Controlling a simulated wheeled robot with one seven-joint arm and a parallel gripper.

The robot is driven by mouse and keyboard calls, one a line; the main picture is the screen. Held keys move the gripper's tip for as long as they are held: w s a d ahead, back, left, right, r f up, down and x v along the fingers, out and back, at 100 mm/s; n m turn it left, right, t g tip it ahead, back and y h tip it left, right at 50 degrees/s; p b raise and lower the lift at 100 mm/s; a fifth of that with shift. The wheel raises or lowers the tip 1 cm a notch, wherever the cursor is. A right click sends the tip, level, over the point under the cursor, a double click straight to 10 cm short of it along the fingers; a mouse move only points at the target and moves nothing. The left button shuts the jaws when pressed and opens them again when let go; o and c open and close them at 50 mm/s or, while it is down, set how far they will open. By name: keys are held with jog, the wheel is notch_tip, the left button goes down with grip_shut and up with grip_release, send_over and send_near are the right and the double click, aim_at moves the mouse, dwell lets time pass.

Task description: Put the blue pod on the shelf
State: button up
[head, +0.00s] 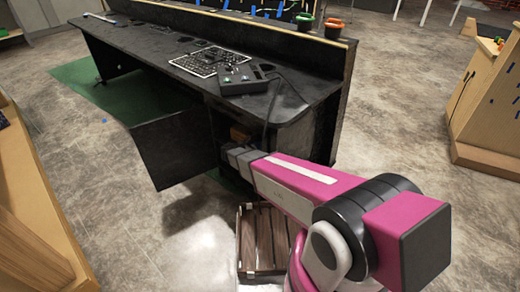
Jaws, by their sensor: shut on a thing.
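My gripper (232,155) is at the opening under the black console (300,128), beside the open black door panel (172,148). Its fingertips are hard to make out against the dark interior. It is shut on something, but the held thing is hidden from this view. I cannot make out the blue pod or a shelf surface for certain. A small orange-brown thing (239,133) shows inside the opening, just above my gripper.
A wooden slatted crate (246,240) stands on the floor below my arm. Wooden furniture stands at the left (35,200) and right (485,105). Open floor lies between.

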aim_at(260, 149)
jog(key=shift+w+d, duration=0.85)
jog(key=shift+d, duration=0.25)
jog(key=shift+w+d+f, duration=0.15)
jog(key=shift+d+f, duration=0.1)
jog(key=shift+f, duration=0.5)
jog(key=shift+f, duration=0.1)
jog(key=o, duration=0.6)
jog(key=shift+o, duration=0.2)
jog(key=shift+a+r, duration=0.15)
jog(key=shift+r, duration=0.05)
jog(key=v, duration=1.1)
jog(key=shift+s+a+r, duration=0.2)
jog(key=shift+s, duration=0.05)
